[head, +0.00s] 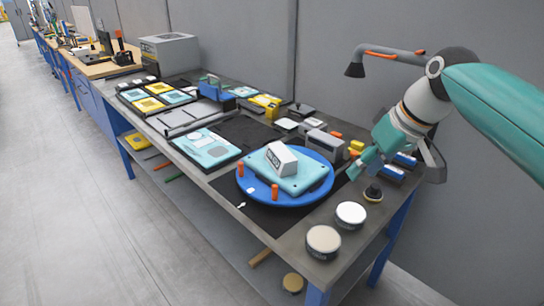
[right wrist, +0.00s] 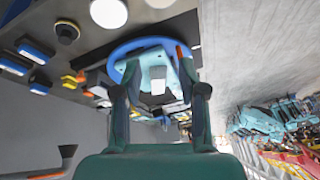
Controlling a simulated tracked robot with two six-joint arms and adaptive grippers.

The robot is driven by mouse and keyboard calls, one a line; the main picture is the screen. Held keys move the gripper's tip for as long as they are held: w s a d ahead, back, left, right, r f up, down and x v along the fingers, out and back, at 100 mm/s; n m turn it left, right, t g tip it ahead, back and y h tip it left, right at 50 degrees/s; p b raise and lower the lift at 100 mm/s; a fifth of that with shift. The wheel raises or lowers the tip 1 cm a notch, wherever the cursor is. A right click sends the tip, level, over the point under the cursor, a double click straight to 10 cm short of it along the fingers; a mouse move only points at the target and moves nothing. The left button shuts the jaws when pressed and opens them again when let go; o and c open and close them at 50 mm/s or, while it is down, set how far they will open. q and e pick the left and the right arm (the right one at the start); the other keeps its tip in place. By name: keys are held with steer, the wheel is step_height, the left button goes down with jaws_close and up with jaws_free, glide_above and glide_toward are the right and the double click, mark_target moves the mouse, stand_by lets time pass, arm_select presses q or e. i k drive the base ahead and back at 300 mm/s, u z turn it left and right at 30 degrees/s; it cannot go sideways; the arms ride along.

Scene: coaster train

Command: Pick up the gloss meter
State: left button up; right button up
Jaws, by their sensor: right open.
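A small white block-shaped device with dark marking on its side (head: 281,158), which looks like the gloss meter, rests on a light teal panel (head: 300,184). The panel lies on a round blue turntable (head: 258,200) with orange posts. My right gripper (head: 358,172) is open and empty, to the right of the turntable and apart from the device. In the right wrist view, the white device (right wrist: 157,86) shows between and beyond the open fingers (right wrist: 156,75), with the panel (right wrist: 148,62) around it. My left gripper is not in view.
Two round pale-topped tins (head: 323,240) (head: 351,214) and a dark knobbed piece (head: 373,193) stand at the bench's near right. A grey box device (head: 323,145) and blue-and-white blocks (head: 404,160) lie behind. A lamp arm (head: 385,55) projects above. A teal panel (head: 208,147) lies left.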

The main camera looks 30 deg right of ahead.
mark_target(283, 162)
steer(key=u, duration=0.05)
steer(key=i, duration=0.85)
steer(key=z, duration=0.1)
